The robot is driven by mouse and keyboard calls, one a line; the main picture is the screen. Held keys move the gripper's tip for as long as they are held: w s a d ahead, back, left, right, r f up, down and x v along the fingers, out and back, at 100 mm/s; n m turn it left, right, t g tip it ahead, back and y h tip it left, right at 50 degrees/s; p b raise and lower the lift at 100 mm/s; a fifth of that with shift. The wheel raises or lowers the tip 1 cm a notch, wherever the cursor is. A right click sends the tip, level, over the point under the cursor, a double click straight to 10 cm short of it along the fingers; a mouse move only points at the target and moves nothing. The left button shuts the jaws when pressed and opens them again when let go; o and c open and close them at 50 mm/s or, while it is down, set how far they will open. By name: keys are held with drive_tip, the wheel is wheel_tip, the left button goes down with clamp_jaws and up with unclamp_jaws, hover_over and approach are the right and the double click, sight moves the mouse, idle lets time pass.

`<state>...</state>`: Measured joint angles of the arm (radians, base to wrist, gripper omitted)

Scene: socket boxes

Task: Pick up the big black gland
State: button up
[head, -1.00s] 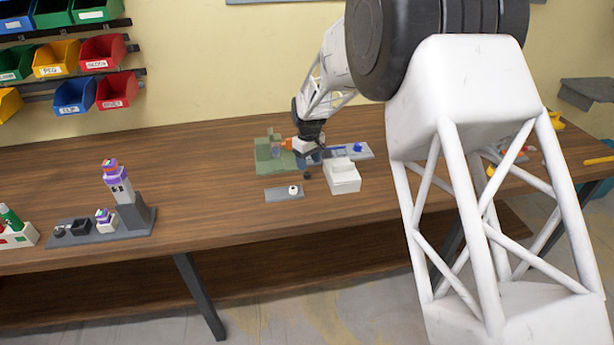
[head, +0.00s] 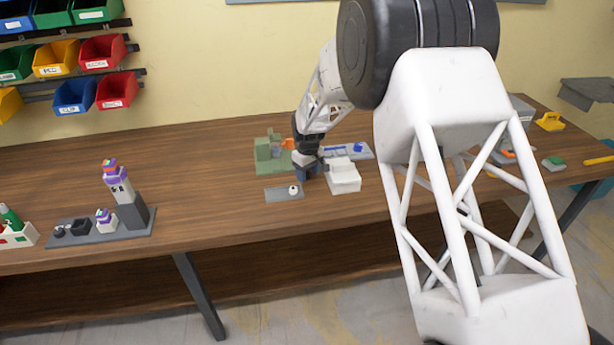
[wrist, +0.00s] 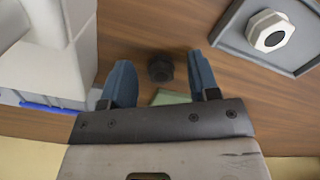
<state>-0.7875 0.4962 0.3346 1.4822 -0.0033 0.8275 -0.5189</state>
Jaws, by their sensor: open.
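The big black gland (wrist: 160,68) stands on the wooden table in the wrist view, a dark ribbed round piece. My gripper (wrist: 161,82) is open, its two blue fingers on either side of the gland with a gap to each. I cannot tell how far above the table the fingertips are. In the head view my gripper (head: 307,172) is low over the table between the white box and the grey plate, and it hides the gland there.
A white box (head: 343,177) stands close to the right of my gripper. A grey plate (head: 284,196) with a white gland (head: 293,190) lies to the left. A green fixture (head: 268,152) and a grey tray with blue parts (head: 357,149) are behind.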

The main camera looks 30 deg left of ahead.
drive_tip(key=c, duration=1)
drive_tip(key=shift+r, duration=0.1)
drive_tip(key=shift+r, duration=1.4)
drive_tip(key=shift+s+d+r, duration=0.1)
drive_tip(key=shift+s+r, duration=0.05)
drive_tip(key=shift+r, duration=0.15)
drive_tip(key=s+d, duration=0.3)
drive_tip(key=s+d+r, duration=0.1)
drive_tip(key=s+d, duration=0.7)
drive_tip(key=shift+r, duration=0.2)
drive_tip(key=shift+s, duration=0.1)
drive_tip(key=shift+a, duration=0.1)
approach(308, 175)
drive_tip(key=w+a+f, duration=0.1)
drive_tip(key=w, duration=0.2)
drive_tip(key=w+a, duration=0.2)
drive_tip(key=w, duration=0.2)
drive_tip(key=w+a+f, duration=0.1)
drive_tip(key=w, duration=0.3)
drive_tip(key=shift+w+a+f, duration=0.1)
drive_tip(key=shift+a+f, duration=0.2)
